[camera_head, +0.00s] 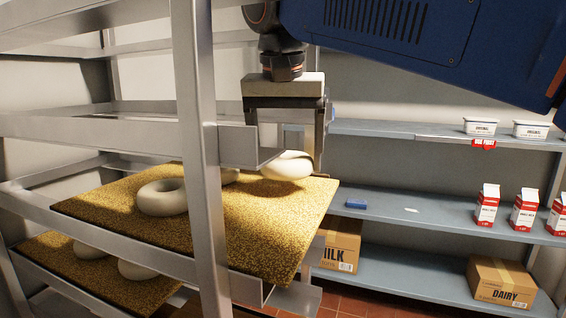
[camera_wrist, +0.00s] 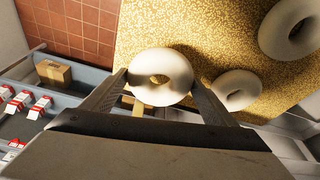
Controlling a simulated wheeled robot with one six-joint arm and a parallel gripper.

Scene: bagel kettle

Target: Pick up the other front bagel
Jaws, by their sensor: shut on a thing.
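My gripper (camera_wrist: 158,82) is shut on a pale ring-shaped bagel (camera_wrist: 160,68), with one finger on each side of it in the wrist view. In the head view that bagel (camera_head: 287,168) is at the right end of the grainy yellow board (camera_head: 262,225). I cannot tell whether it touches the board or is just above it. In the head view one finger of my gripper (camera_head: 300,160) shows right of the bagel; the other is hidden by the rack.
A metal rack post (camera_head: 200,150) and rails stand close in front of the board. A lower board (camera_head: 65,270) holds more bagels (camera_head: 88,250). Blue-grey shelves (camera_head: 400,215) at the right hold cartons (camera_head: 487,206), tubs and cardboard boxes (camera_head: 500,283).

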